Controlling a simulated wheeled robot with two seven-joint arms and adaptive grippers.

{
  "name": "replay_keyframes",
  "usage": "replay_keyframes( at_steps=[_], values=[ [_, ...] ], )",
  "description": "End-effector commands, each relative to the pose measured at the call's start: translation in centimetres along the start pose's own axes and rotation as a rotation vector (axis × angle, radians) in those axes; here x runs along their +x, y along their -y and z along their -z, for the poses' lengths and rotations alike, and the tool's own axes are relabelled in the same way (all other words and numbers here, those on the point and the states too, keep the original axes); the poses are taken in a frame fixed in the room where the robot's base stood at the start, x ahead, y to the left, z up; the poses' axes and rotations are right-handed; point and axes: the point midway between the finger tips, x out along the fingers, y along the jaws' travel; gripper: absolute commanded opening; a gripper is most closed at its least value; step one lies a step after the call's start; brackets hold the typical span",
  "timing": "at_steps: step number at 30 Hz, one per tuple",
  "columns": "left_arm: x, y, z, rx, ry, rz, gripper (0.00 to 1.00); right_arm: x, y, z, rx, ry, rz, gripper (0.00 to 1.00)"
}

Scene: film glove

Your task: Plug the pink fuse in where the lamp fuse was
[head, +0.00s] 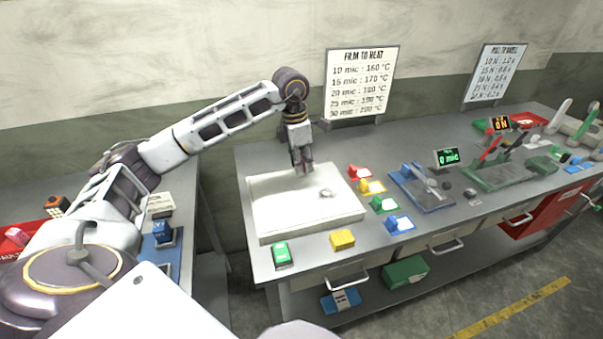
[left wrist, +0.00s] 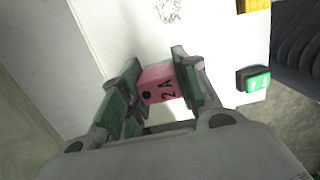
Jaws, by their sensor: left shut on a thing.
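My left gripper (head: 302,163) is over the back part of a white slab (head: 265,225) on the grey bench. It is shut on the pink fuse (left wrist: 160,84), which is marked 2A in the left wrist view. The fuse sits between the green-padded fingers (left wrist: 125,103), its marked face towards the wrist camera. My right gripper is not in view.
A small round piece (head: 326,193) lies on the slab. A green switch (head: 283,254) and a yellow block (head: 342,239) stand along its front. Several coloured blocks, including a blue one (head: 398,224), line its right side. A sign (head: 360,82) stands behind.

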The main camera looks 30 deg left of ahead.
Motion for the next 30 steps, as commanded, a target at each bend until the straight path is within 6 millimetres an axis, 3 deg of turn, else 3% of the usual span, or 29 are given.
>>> replay_keyframes(
  at_steps=[3, 10, 30],
  values=[
    [-1.3, 0.0, -0.2, 0.000, 0.002, -0.001, 0.04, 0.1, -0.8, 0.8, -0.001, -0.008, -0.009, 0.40],
    [-2.4, 0.0, -0.3, 0.001, 0.001, 0.001, 0.04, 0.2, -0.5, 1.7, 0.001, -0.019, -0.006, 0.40],
    [-2.5, 0.0, -0.3, 0.000, 0.001, 0.000, 0.04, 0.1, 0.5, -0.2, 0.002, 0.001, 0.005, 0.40]
  ],
)
